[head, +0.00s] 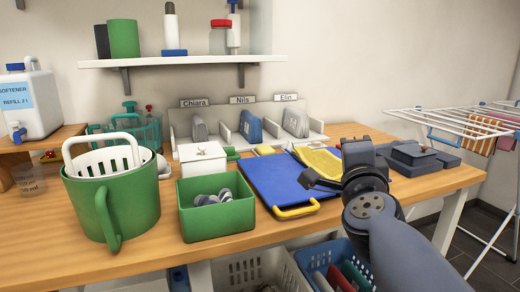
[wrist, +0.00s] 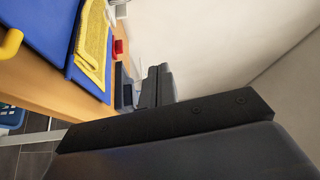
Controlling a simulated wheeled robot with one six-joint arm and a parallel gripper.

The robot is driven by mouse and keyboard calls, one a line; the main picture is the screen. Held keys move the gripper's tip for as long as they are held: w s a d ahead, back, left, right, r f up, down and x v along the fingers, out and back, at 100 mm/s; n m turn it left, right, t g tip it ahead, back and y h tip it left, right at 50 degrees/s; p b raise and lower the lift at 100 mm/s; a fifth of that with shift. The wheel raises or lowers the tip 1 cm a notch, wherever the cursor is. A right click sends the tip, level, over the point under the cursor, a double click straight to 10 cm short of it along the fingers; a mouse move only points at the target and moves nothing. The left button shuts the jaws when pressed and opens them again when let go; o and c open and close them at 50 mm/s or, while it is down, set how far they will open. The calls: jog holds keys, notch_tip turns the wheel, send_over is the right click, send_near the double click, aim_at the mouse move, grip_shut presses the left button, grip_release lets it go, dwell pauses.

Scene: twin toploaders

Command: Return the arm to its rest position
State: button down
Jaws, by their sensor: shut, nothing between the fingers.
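My arm reaches in from the lower right of the head view, over the right part of the wooden table. My gripper (head: 309,178) is shut and empty, above the right side of the blue board (head: 275,180) and pointing left. In the wrist view a dark part of my gripper fills the bottom, and the scene appears turned on its side. The yellow cloth (head: 320,161) lies on the board beside my gripper; it also shows in the wrist view (wrist: 92,42). Whether my gripper touches the board is hard to tell, but it looks apart.
A green box (head: 215,226) with grey socks and a green bucket (head: 130,205) stand left on the table (head: 40,240). Dark grey boxes (head: 415,155) lie to the right. Labelled grey dividers (head: 180,125) stand behind. A drying rack (head: 450,118) stands at far right. Baskets (head: 245,268) are below.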

jog(key=shift+w+d+r+m+g+p, duration=0.1)
jog(key=shift+w+d+m+g+p, duration=0.2)
jog(key=shift+d+m+p, duration=0.4)
jog(key=shift+w+d+m+g+p, duration=0.3)
jog(key=shift+d+m+p, duration=0.2)
jog(key=shift+d+p, duration=0.35)
jog(key=shift+w+d+r+m+g+p, duration=0.15)
jog(key=shift+d+m+g+p, duration=0.25)
jog(key=shift+d+m+p, duration=0.4)
jog(key=shift+a+f+n, duration=0.15)
jog(key=shift+a+n, duration=0.05)
jog(key=shift+n, duration=0.1)
